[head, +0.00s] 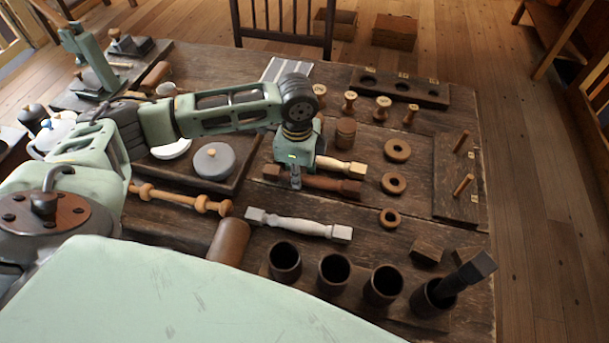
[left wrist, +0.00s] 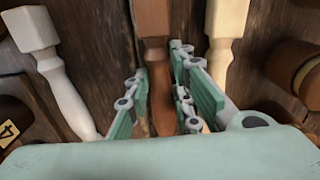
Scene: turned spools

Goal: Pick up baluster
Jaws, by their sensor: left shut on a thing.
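A reddish-brown baluster (head: 335,186) with square ends lies on the dark wooden table; it also shows in the left wrist view (left wrist: 153,22). My left gripper (head: 296,180) points down over it, its fingers (left wrist: 162,98) shut around the narrow turned part. I cannot tell whether it is clear of the table. A pale tan baluster (head: 345,167) lies just behind it, partly hidden by my gripper. A whitish-grey baluster (head: 300,226) lies apart in front, and shows at left in the left wrist view (left wrist: 58,75). My right gripper is out of view.
Several dark cups (head: 334,273) stand along the front, the rightmost (head: 428,300) holding a dark square-ended piece (head: 467,274). Wooden rings (head: 393,183) and a pegged board (head: 457,200) lie to the right. Small spools (head: 382,108) stand behind. A grey lidded pot (head: 213,161) sits in a tray at left.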

